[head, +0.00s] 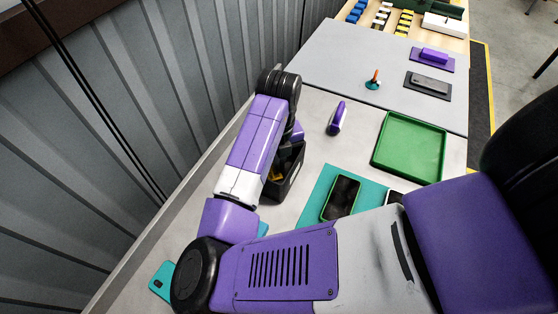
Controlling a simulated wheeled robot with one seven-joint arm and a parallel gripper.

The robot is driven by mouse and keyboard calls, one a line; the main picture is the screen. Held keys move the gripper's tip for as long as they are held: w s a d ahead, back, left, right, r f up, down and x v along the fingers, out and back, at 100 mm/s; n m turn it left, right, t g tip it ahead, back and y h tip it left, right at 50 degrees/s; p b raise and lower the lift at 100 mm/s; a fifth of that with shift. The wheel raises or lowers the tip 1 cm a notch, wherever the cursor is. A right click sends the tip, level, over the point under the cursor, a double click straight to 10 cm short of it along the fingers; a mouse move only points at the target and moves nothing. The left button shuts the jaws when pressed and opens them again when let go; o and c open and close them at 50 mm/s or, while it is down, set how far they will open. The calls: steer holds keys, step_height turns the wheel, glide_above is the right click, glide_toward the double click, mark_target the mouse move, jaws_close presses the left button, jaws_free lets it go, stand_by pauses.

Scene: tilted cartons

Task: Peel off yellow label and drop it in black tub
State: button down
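The black tub (289,181) stands on the light table, partly hidden behind my forearm. A small yellow patch (276,174) shows in or just above the tub, next to the edge of my arm. It may be the yellow label, but I cannot tell whether it lies in the tub or is held. My gripper (297,133) points down at the tub's far end, mostly hidden by my own wrist and forearm. Its fingertips cannot be made out, so I cannot see whether it is open or shut.
A green tray (411,147) lies to the right. A dark phone (341,197) rests on a teal mat (318,191). A purple object (337,117) stands beyond the tub. A teal phone-like item (161,281) lies front left. A grey corrugated wall (120,110) borders the left side.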

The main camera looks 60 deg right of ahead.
steer(key=shift+f+b, duration=0.4)
stand_by(0.4)
stand_by(0.6)
steer(key=c, duration=1.6)
jaws_free()
step_height(320, 180, up, 8)
steer(key=shift+f+b, duration=0.1)
steer(key=shift+b, duration=0.3)
step_height(320, 180, up, 8)
steer(key=p, duration=0.5)
steer(key=shift+p, duration=0.3)
